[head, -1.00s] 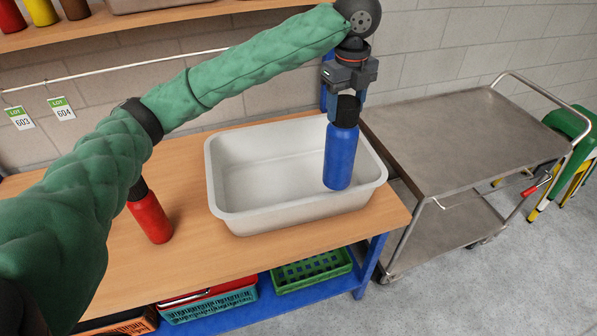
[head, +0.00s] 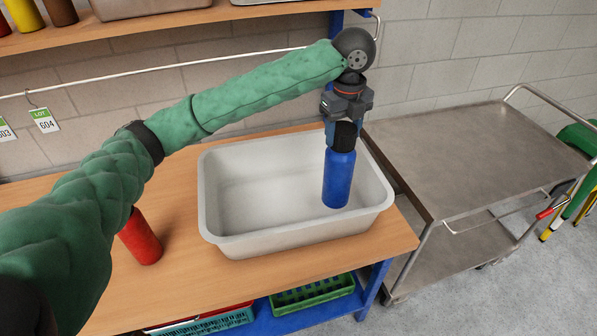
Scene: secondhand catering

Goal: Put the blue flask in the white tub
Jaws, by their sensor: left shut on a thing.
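The blue flask (head: 339,179) with a black cap hangs upright in my left gripper (head: 344,125), which is shut around the cap. The white tub (head: 216,224) stands on the wooden table, and the flask shows over the right part of its inside. I cannot tell for sure whether the flask's base touches the tub's floor. The rest of the tub is empty. My right gripper is not in view.
A red flask (head: 140,238) stands on the table (head: 200,285) left of the tub, partly behind my left arm. A metal trolley (head: 470,155) stands to the right. A shelf (head: 200,15) with bottles runs above. Crates (head: 312,293) sit below the table.

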